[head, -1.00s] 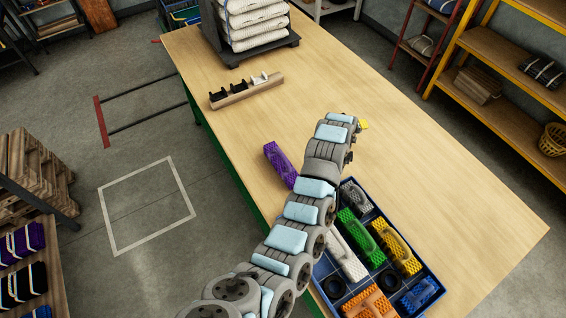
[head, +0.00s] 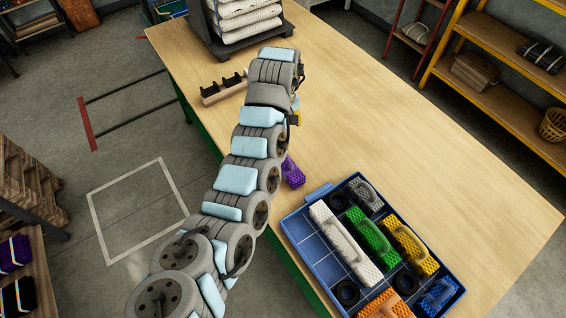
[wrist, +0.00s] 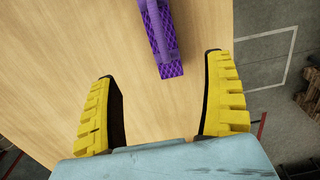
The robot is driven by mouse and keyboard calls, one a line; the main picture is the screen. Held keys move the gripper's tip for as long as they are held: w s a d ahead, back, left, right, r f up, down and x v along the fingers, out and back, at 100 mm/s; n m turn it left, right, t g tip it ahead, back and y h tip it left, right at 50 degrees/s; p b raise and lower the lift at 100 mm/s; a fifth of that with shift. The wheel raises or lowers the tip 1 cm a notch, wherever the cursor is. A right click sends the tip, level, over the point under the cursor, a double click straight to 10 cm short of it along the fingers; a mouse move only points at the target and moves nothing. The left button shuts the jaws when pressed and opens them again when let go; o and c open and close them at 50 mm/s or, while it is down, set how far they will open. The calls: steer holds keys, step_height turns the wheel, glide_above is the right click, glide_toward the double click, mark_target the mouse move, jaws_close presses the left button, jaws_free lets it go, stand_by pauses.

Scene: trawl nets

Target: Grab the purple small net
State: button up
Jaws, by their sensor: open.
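The purple small net (head: 293,172) is a block-shaped bundle on the wooden table, partly hidden behind my arm in the head view. In the wrist view the purple net (wrist: 164,42) lies at the top centre, running off the upper edge, with a raised strip along it. My gripper (wrist: 160,66) is open, with yellow ridged fingers wide apart and nothing between them. The net's near end lies in line with the gap, around the level of the fingertips in the picture. I see no contact. In the head view only a bit of yellow finger shows.
A blue divided tray (head: 328,268) holds white, grey, green, yellow, orange and blue nets and black rings. A wooden block with black hooks (head: 222,92) and a stack of white nets (head: 248,22) are at the far end. The table's right side is clear.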

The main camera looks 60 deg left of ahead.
step_height(320, 180, down, 6)
steer(key=shift+d+f+b, duration=0.1)
steer(key=shift+f+b, duration=0.05)
steer(key=shift+b, duration=1.1)
steer(key=shift+s+f, duration=0.1)
steer(key=shift+f, duration=4.7)
steer(key=shift+c, duration=0.4)
steer(key=shift+d, duration=0.1)
steer(key=c, duration=1.4)
steer(key=shift+o, duration=0.3)
